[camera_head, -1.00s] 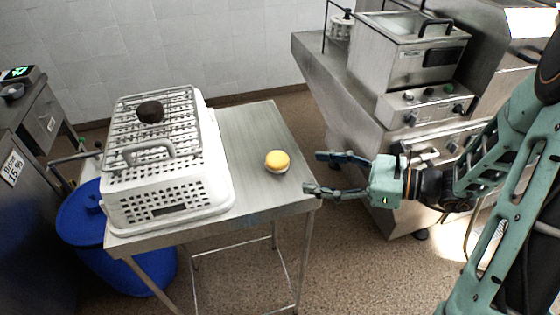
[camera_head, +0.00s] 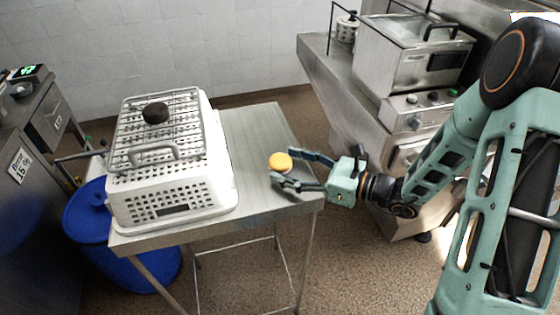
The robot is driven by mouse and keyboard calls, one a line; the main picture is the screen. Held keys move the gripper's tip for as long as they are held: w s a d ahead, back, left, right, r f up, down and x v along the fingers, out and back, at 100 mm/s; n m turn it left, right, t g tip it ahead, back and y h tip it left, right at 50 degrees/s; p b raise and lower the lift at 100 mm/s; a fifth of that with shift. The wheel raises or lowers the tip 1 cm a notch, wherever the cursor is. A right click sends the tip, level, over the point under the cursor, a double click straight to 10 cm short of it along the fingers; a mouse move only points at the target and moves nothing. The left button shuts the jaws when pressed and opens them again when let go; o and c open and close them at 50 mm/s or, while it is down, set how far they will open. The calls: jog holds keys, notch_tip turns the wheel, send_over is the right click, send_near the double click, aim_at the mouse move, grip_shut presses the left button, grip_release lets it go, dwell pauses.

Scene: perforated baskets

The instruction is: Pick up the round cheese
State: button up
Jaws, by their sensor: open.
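A white perforated basket (camera_head: 170,187) with a wire rack (camera_head: 160,128) and a dark round item (camera_head: 155,112) fills the table's left half. A blue barrel (camera_head: 90,225) stands at the left. A steel fryer (camera_head: 412,60) stands behind my arm on the right.

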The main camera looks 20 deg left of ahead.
jog(key=shift+w+a+f, duration=0.1)
jog(key=shift+w+a, duration=0.05)
jog(key=shift+a, duration=0.35)
jog(key=c, duration=1.4)
